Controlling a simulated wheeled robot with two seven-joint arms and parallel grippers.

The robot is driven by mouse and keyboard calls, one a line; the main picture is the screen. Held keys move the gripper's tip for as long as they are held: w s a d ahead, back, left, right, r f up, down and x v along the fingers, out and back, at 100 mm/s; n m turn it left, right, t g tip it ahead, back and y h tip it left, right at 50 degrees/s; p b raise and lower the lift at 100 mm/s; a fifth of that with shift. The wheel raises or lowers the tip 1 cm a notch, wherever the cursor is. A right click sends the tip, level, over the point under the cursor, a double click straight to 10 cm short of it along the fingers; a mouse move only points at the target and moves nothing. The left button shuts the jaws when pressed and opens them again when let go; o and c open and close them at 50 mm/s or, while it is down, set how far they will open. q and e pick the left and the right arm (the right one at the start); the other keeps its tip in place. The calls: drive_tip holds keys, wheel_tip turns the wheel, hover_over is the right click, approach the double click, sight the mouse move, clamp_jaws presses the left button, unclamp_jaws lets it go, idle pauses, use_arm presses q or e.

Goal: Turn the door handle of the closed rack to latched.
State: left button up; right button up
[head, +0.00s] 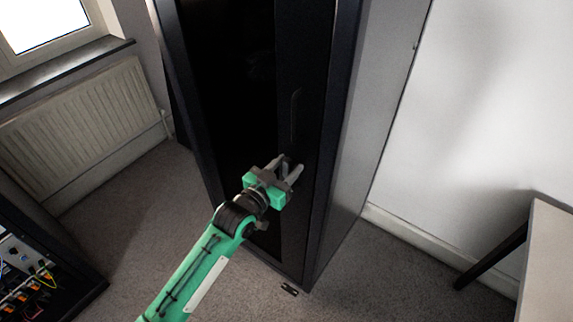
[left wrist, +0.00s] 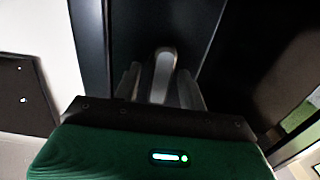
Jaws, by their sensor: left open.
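The tall black rack (head: 235,60) stands in the middle of the head view with its door shut. The door handle (head: 295,115) is a slim dark upright bar on the door's right frame strip. My left gripper (head: 291,165) is open at the handle's lower end. In the left wrist view the handle (left wrist: 164,70) shows as a rounded grey bar between the two fingers of my left gripper (left wrist: 160,85), with the fingers on either side of it. I cannot tell whether they touch it. My right gripper is out of view.
A radiator (head: 80,125) is under the window at the left. An open unit with cables (head: 30,275) stands at the lower left. A table (head: 548,265) is at the lower right. Carpet floor (head: 380,275) is clear right of the rack.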

use_arm(q)
clamp_jaws()
